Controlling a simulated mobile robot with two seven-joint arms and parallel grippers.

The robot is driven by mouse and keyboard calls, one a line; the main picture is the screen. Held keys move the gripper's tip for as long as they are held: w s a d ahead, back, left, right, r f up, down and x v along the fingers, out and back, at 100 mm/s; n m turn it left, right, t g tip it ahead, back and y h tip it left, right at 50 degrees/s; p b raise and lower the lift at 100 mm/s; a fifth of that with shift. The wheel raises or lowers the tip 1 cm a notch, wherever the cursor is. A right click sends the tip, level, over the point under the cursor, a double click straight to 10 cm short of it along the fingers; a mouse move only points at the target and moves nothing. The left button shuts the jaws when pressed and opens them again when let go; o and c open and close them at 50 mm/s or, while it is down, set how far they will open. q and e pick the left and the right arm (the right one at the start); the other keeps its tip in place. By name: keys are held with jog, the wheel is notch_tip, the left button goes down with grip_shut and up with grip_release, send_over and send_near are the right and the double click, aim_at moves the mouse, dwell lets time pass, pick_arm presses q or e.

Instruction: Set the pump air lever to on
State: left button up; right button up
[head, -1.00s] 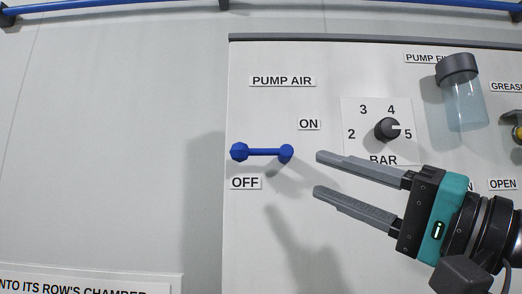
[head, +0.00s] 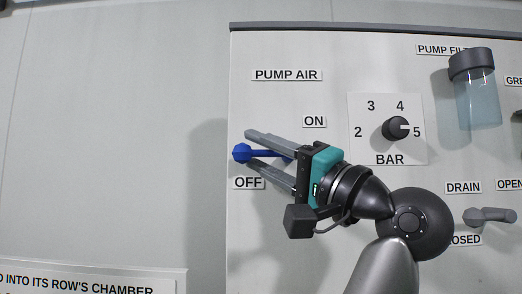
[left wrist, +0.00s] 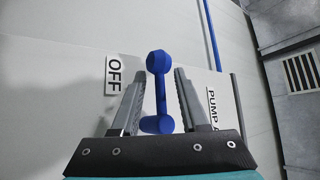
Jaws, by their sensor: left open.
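The blue pump air lever (head: 241,153) on the pale panel points left, with its knob just above the OFF label (head: 248,183). The ON label (head: 314,121) is up and to the right of the knob. My left gripper (head: 249,148) is open, its two fingers on either side of the lever. In the left wrist view the lever (left wrist: 160,92) lies between the fingers (left wrist: 160,85), with a visible space on each side. The lever's pivot end is hidden by the gripper in the head view. My right gripper is not in view.
The pressure knob (head: 396,128) with its BAR scale sits to the right. A clear filter bowl (head: 477,100) is at the upper right and a grey drain lever (head: 490,215) at the lower right.

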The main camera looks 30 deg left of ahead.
pick_arm(q)
grip_shut()
jog(key=shift+w+f, duration=0.1)
jog(key=shift+f, duration=0.1)
dwell(1.1)
